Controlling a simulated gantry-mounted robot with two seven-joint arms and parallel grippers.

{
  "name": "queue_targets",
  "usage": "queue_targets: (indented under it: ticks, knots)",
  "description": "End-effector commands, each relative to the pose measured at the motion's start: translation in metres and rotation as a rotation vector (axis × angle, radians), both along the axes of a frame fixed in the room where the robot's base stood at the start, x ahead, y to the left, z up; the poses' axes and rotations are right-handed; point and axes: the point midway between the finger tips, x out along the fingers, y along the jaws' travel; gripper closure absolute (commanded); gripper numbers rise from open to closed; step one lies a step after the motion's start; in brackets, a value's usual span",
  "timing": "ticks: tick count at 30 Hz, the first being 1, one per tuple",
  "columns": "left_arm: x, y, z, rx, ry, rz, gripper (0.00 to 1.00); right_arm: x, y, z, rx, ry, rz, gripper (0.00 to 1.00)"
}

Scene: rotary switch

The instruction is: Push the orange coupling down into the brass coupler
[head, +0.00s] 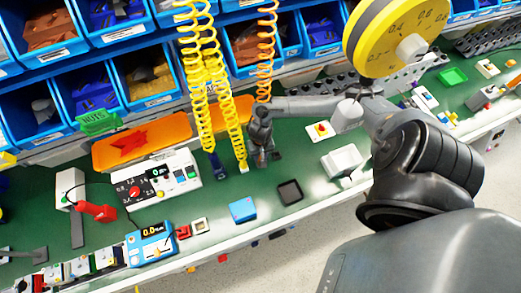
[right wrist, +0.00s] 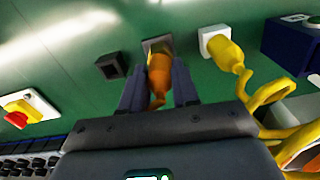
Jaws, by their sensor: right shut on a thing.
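The orange coupling (right wrist: 160,70) is between the two fingers of my right gripper (right wrist: 160,92) in the right wrist view, and the fingers are shut on it. Its far end meets or lies right in front of a square plate that looks like the brass coupler (right wrist: 157,44); I cannot tell how deep it sits. In the head view my right gripper (head: 266,156) is low over the green bench, under the orange coiled hose (head: 267,55), and hides the coupling and the coupler. My left gripper is not in view.
A yellow coupling (right wrist: 226,52) on a white block stands close beside my right gripper. Yellow coiled hoses (head: 198,85) hang just to the left. A dark square block (right wrist: 110,66) and a red-yellow button (right wrist: 22,110) are nearby. Blue bins (head: 145,75) line the back.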

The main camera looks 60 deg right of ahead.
Motion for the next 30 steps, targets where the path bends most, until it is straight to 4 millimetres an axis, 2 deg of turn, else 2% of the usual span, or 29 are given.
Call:
queue_targets:
  ticks: [18,19,21,24,30]
  knots:
    - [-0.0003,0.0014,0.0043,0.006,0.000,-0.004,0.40,-0.0002,-0.0002,-0.0044,-0.001,0.001,-0.001,1.00]
    - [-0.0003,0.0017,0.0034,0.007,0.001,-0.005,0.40,-0.0001,-0.0004,-0.0047,-0.001,0.001,-0.001,0.66]
    - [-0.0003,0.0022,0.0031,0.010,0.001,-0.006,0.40,0.0000,-0.0003,-0.0047,-0.001,0.001,0.000,0.55]
    - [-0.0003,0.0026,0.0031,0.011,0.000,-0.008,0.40,0.0000,-0.0003,-0.0047,0.000,0.000,0.000,0.40]
    - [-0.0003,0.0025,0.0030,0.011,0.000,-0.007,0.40,0.0001,-0.0002,-0.0047,0.000,0.000,-0.001,0.40]
